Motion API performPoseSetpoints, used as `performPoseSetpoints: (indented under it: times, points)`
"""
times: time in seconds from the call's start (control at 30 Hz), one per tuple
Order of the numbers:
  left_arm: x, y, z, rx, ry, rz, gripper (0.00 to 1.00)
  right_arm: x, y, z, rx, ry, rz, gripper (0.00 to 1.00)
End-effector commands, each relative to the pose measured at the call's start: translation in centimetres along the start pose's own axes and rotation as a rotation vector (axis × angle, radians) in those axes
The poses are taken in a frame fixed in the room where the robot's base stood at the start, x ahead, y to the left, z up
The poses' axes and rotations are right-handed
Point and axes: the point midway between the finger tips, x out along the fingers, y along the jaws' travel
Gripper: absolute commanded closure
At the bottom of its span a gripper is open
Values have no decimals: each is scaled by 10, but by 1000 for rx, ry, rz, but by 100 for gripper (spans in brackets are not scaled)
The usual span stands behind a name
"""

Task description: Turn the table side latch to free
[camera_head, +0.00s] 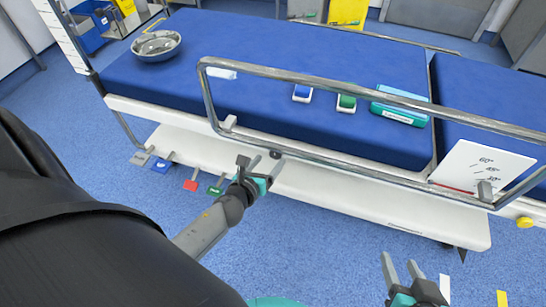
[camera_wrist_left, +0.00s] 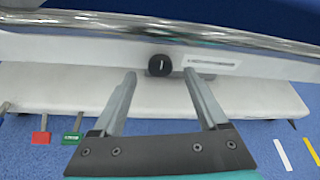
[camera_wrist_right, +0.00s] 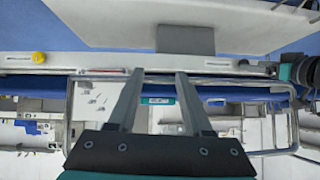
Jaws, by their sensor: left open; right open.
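The side latch is a small black round knob (camera_wrist_left: 159,65) with a pale upright mark, on the white side rail of the table, beside a white slotted plate (camera_wrist_left: 212,63). In the head view the knob (camera_head: 276,154) shows small below the metal guard rail. My left gripper (camera_head: 264,165) is open and empty, close to the knob. In the left wrist view its fingertips (camera_wrist_left: 160,76) sit just below and either side of the knob, apart from it as far as I can tell. My right gripper (camera_head: 402,262) is open and empty at the lower right, away from the table side.
The metal guard rail (camera_head: 370,88) runs above the latch. Coloured pedals (camera_head: 190,185) stick out low at the left. A white angle card (camera_head: 480,166) and a yellow knob (camera_head: 524,222) are at the right. A steel bowl (camera_head: 156,46) sits on the blue mattress (camera_head: 250,42).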

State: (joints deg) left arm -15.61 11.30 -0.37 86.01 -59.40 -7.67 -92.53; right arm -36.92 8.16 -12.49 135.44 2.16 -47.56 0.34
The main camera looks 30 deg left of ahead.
Motion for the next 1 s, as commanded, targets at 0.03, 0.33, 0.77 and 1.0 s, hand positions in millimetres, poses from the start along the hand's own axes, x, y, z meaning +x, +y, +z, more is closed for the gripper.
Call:
performPoseSetpoints:
  times: [0.03,0.33,0.77,1.0]
  points:
    - [7,0,0,1,-1,-1,24,3,-3,0,1,24,-8,50]
    - [30,0,0,0,-1,0,24,8,-17,-10,14,165,-47,50]
    - [38,0,0,0,0,0,24,8,-22,-15,20,221,-60,50]
    - [38,0,0,0,0,0,40,8,-22,-15,20,221,-60,50]
